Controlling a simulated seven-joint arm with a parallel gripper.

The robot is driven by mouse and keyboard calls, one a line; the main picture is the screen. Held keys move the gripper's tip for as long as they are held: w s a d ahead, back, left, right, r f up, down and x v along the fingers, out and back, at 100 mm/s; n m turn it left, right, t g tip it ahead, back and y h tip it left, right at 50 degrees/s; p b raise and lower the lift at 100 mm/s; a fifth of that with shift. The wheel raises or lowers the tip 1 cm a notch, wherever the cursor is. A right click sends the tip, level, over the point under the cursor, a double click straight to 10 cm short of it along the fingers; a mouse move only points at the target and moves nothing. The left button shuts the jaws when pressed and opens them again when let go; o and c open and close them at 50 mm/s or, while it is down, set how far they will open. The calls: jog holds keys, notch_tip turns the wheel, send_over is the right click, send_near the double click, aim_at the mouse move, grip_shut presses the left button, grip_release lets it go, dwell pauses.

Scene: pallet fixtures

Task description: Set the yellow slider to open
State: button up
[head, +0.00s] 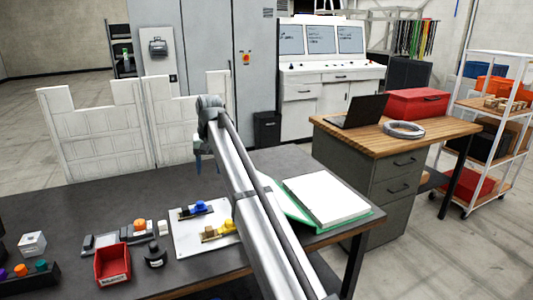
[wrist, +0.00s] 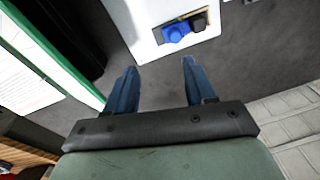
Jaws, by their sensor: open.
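The yellow slider (head: 218,231) sits on a white panel (head: 187,237) on the dark table in the head view, partly close to my arm's outline. A blue slider (head: 195,209) is on the same panel, farther back. My gripper (wrist: 157,78) is open and empty in the wrist view, its two blue fingers apart over dark tabletop. The blue slider (wrist: 177,32) and the white panel (wrist: 140,28) also show at the top of the wrist view. The yellow slider is not in the wrist view. In the head view my gripper (head: 199,162) is above and behind the panel, mostly hidden by my arm.
A green folder with white paper (head: 325,200) lies right of the panel. A red bin (head: 112,264), a black knob-like part (head: 155,256) and several small pieces stand to the left. A white low wall (head: 95,130) stands behind the table. Dark tabletop behind the panel is clear.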

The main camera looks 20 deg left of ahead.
jog(key=w+a+t+y, duration=0.1)
jog(key=w+a+y, duration=0.1)
jog(key=w+a, duration=0.7)
jog(key=w+d+f+t, duration=0.1)
jog(key=w+d+f, duration=0.1)
jog(key=w+d, duration=0.6)
jog(key=w+d+f+t+h, duration=0.1)
jog(key=w+d+f+t, duration=0.1)
jog(key=w+d, duration=0.7)
jog(key=shift+w+d+f+n+t, duration=0.25)
jog(key=shift+d+f, duration=0.3)
jog(key=shift+d, duration=0.3)
